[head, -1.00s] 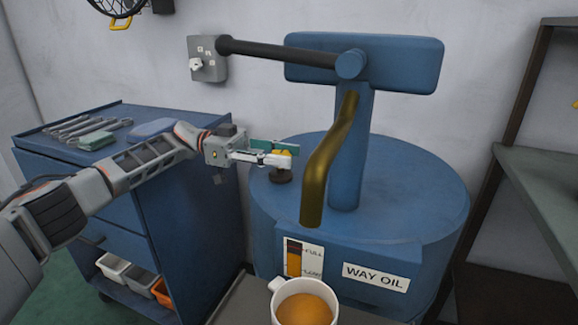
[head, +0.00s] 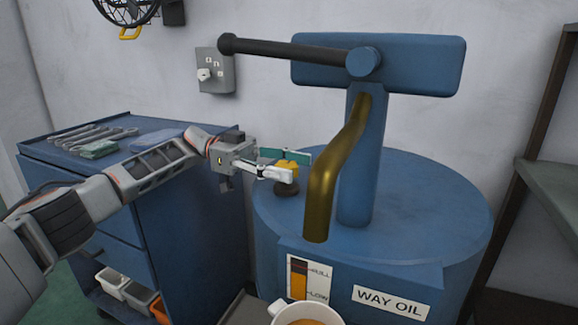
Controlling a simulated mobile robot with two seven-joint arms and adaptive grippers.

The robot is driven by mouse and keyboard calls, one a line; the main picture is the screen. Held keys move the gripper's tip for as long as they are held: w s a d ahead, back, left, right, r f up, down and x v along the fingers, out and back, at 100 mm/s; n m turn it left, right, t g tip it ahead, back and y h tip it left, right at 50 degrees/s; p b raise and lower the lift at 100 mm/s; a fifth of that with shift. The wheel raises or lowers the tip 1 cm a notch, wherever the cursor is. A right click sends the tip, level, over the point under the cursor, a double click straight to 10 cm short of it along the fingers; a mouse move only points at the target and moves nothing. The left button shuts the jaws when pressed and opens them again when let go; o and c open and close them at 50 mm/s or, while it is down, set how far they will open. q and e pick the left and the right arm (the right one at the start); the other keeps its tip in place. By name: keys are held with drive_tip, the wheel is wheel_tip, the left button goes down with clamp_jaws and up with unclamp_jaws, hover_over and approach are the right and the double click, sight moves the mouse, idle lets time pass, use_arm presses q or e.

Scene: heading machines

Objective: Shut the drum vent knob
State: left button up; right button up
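The drum vent knob (head: 288,187) is a small yellow-topped knob on a dark round base, on the left part of the top of the blue drum (head: 440,205). My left gripper (head: 286,166) is at the knob, with one finger on the near side and the other, greenish one on the far side. The yellow top shows between the fingers, and part of it is hidden by the near finger. I cannot tell whether the fingers press on it. My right gripper is not in view.
The brass spout (head: 332,170) hangs just right of the knob, below the pump handle (head: 290,50). A mug (head: 306,312) stands under it at the bottom edge. A blue tool cabinet (head: 190,225) is on the left, and a shelf (head: 550,190) on the right.

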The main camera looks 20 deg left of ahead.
sight(289, 165)
use_arm(q)
wheel_tip(289, 165, up, 10)
idle(0.7)
idle(0.4)
